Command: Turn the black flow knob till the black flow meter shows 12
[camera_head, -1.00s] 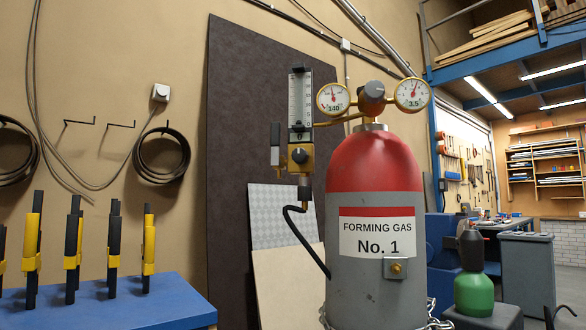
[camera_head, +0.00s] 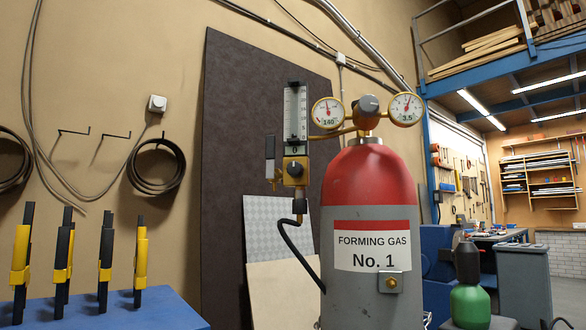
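The black flow meter (camera_head: 295,112) is an upright clear tube with a scale and a black frame, left of the red-topped gas cylinder. A small window under the scale appears to read 0. The black flow knob (camera_head: 295,170) sits on a brass block below the meter. A black hose (camera_head: 290,242) drops from the block. My gripper is not in view.
The gas cylinder (camera_head: 370,225) is labelled Forming Gas No. 1. Two round gauges show 140 (camera_head: 327,113) and 3.5 (camera_head: 406,109). A blue table (camera_head: 165,308) with several black-and-yellow tools stands at the lower left. A green bottle (camera_head: 469,305) is at lower right.

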